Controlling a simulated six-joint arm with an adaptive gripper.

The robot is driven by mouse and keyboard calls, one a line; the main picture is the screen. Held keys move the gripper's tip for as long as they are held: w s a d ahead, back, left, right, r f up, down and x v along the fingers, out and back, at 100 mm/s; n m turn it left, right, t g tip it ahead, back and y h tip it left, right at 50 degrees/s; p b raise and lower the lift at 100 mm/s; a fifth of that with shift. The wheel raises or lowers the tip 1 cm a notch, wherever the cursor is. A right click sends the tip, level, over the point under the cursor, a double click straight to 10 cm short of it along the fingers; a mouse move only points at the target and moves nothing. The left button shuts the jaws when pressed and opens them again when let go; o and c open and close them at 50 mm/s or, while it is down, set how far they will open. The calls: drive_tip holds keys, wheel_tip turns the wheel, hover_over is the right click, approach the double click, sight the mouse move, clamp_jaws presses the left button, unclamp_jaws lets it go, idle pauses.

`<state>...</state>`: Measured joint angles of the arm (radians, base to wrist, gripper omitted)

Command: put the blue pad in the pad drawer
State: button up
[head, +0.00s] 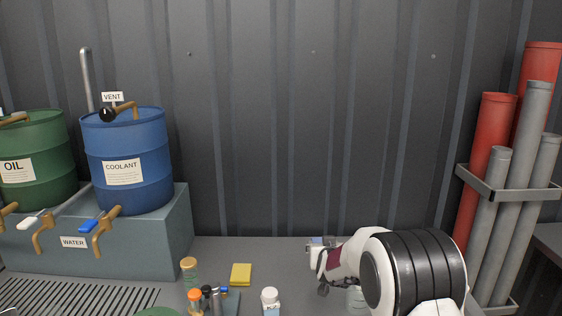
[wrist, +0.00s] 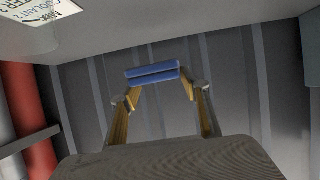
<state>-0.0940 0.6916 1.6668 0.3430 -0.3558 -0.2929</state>
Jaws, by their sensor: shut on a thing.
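My gripper (wrist: 159,92) is shut on the blue pad (wrist: 152,73) in the wrist view. The pad shows as a folded or layered blue strip at the fingertips, with a dark line along its length. In the head view the arm reaches in at the lower right, and its white and black links largely hide the gripper. I cannot make out the blue pad for certain there. The pad drawer is not clearly visible in either view.
A yellow pad (head: 241,273) lies on the bench, near several small bottles (head: 195,298). A blue coolant drum (head: 127,160) and a green oil drum (head: 35,165) stand at left. Red and grey pipes (head: 490,165) stand at right. A printed label (wrist: 50,10) shows in the wrist view.

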drive_tip(key=s+d+r, duration=0.1)
drive_tip(key=s+d, duration=0.1)
drive_tip(key=s, duration=0.7)
drive_tip(key=s+d+r, duration=0.1)
drive_tip(key=s+d, duration=0.1)
drive_tip(key=s, duration=0.8)
drive_tip(key=shift+r, duration=0.3)
drive_tip(key=w+a+f, duration=0.2)
drive_tip(key=w+a, duration=0.1)
drive_tip(key=w, duration=0.4)
drive_tip(key=w+a+f, duration=0.2)
drive_tip(key=w+a, duration=0.2)
drive_tip(key=w, duration=0.2)
drive_tip(key=shift+w+m, duration=0.4)
drive_tip(key=shift+f, duration=0.25)
